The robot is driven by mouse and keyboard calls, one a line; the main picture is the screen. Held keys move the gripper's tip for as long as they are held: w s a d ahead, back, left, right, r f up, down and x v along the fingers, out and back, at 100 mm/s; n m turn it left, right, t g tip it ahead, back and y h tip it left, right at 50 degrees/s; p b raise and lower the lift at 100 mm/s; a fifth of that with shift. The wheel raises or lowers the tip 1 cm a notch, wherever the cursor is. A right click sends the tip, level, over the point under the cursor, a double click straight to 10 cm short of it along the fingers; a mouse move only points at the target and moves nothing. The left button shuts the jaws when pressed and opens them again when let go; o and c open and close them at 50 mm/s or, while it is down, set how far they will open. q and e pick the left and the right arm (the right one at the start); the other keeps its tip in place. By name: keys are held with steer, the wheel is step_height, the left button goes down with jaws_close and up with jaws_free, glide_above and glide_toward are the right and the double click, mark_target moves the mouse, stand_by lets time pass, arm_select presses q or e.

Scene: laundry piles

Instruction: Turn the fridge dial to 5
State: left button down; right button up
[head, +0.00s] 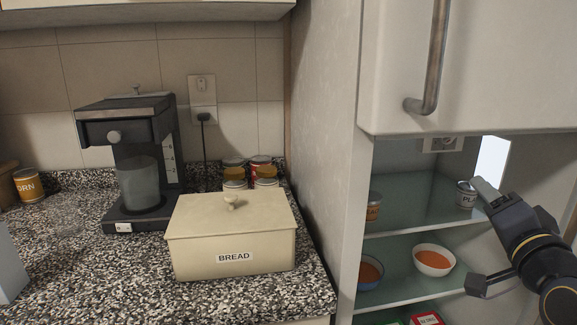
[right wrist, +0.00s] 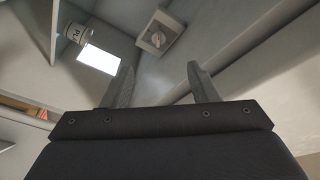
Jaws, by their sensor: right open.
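The fridge dial (head: 447,141) is a small round knob on a pale square plate, high on the inside back of the open fridge. In the head view the upper door's lower edge cuts off its top. It also shows whole in the right wrist view (right wrist: 157,39), beyond my fingers; I cannot read its number. My right gripper (head: 478,238) is open and empty at the fridge opening, below and to the right of the dial and apart from it. Its two fingers also show in the right wrist view (right wrist: 163,84). My left gripper is not in view.
A can (head: 466,195) stands on the upper glass shelf (head: 415,205) near my upper finger. An orange-filled bowl (head: 433,260) sits on the shelf below. The upper door (head: 480,60) hangs above the dial. A bright light panel (right wrist: 99,58) is beside the can.

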steer(key=s+a+f+n+g+y+p, duration=0.3)
steer(key=s+a+f+n+g+p, duration=0.2)
steer(key=s+a+p, duration=0.3)
steer(key=s+a+f+n+g+y+p, duration=0.4)
steer(key=s+a+f+n+g+p, duration=0.1)
steer(key=s+a+g+p, duration=0.3)
steer(key=shift+s+a+f+n+p, duration=0.2)
steer(key=shift+s+n+p, duration=0.3)
steer(key=shift+s, duration=0.65)
